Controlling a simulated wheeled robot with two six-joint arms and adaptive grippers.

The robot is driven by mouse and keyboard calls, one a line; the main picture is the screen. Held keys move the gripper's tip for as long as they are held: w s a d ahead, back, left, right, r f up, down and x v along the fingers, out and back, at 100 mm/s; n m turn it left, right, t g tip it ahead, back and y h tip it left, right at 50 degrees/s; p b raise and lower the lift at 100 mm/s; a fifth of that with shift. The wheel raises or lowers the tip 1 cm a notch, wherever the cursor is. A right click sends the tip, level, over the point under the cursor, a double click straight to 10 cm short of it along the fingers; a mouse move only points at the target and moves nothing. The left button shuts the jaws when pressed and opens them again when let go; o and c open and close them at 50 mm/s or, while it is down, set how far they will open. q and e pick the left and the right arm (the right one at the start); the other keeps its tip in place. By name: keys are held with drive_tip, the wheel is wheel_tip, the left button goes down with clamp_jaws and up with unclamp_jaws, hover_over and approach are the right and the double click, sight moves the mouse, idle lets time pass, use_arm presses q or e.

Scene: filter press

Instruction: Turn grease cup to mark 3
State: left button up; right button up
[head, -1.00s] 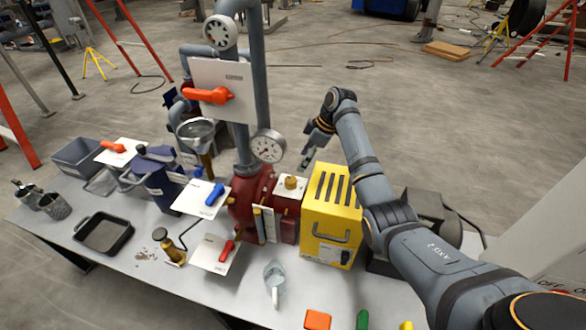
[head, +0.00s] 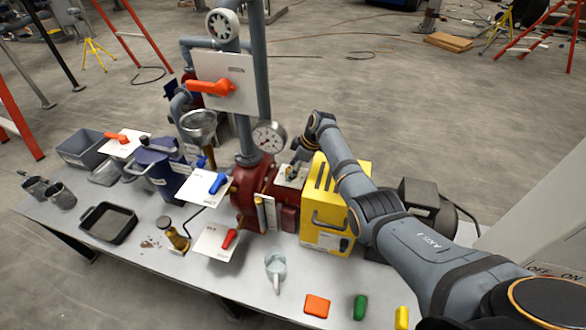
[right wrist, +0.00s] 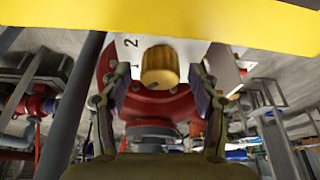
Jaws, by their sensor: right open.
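The grease cup is a brass, ridged knob (head: 290,172) on a white plate (head: 282,180) above the red pump body, left of the yellow box. In the right wrist view the brass cup (right wrist: 160,66) shows between my fingertips, with the marks 1 and 2 on the plate beside it; mark 3 cannot be made out. My right gripper (right wrist: 160,80) is open, one finger on each side of the cup, and no contact is clear. In the head view my right gripper (head: 296,158) is close above the cup, partly hidden by its own arm. My left gripper is out of view.
The yellow box (head: 326,215) stands right beside the cup, under my right forearm. A pressure gauge (head: 269,137) and grey pipe (head: 243,120) rise to the left.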

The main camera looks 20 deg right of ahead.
drive_tip(key=c, duration=1.2)
drive_tip(key=shift+o, duration=0.2)
drive_tip(key=shift+s+r+m+p, duration=0.1)
drive_tip(key=shift+r+m+p, duration=0.1)
drive_tip(key=shift+m+p, duration=0.35)
drive_tip(key=m+p, duration=0.2)
drive_tip(key=m+t+h+p, duration=0.1)
drive_tip(key=m+p, duration=0.1)
drive_tip(key=p, duration=0.1)
drive_tip(key=shift+a+t+p, duration=0.1)
drive_tip(key=shift+t+p, duration=0.2)
drive_tip(key=shift+m+h+p, duration=0.5)
drive_tip(key=shift+m+p, duration=0.35)
drive_tip(key=shift+m, duration=0.3)
use_arm(q)
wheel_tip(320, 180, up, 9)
drive_tip(key=p, duration=0.1)
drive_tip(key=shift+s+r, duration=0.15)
use_arm(e)
drive_tip(key=shift+s+a+f+m+t+h, duration=0.15)
drive_tip(key=shift+m+t+h, duration=0.15)
drive_tip(key=shift+m, duration=0.7)
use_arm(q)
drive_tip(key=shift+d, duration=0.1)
